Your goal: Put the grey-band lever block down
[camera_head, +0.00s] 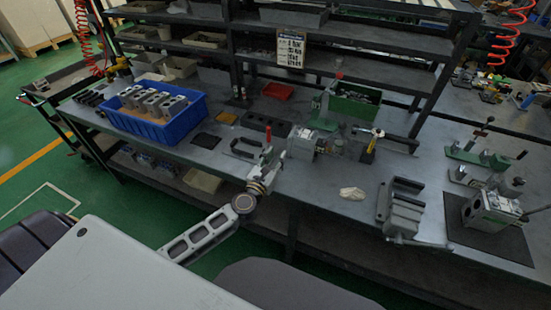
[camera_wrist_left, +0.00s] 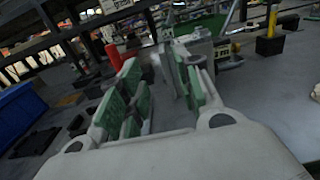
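A grey metal block (camera_head: 301,143) is at the middle of the bench in the head view. It looks like the grey-band lever block, but I cannot make out its band. My left gripper (camera_head: 280,161) is close to its left front side. In the left wrist view, the green-padded fingers of my left gripper (camera_wrist_left: 165,85) stand apart. The grey block (camera_wrist_left: 196,46) is at their far ends, between or just beyond the tips. I cannot tell whether the pads press on it or whether its underside touches the bench. My right gripper is not in view.
A blue bin (camera_head: 158,133) with several metal blocks stands at the left. A grey vise (camera_head: 402,208) and a block on a dark mat (camera_head: 462,229) are at the right. Bare bench lies right of a pale cloth (camera_head: 352,193).

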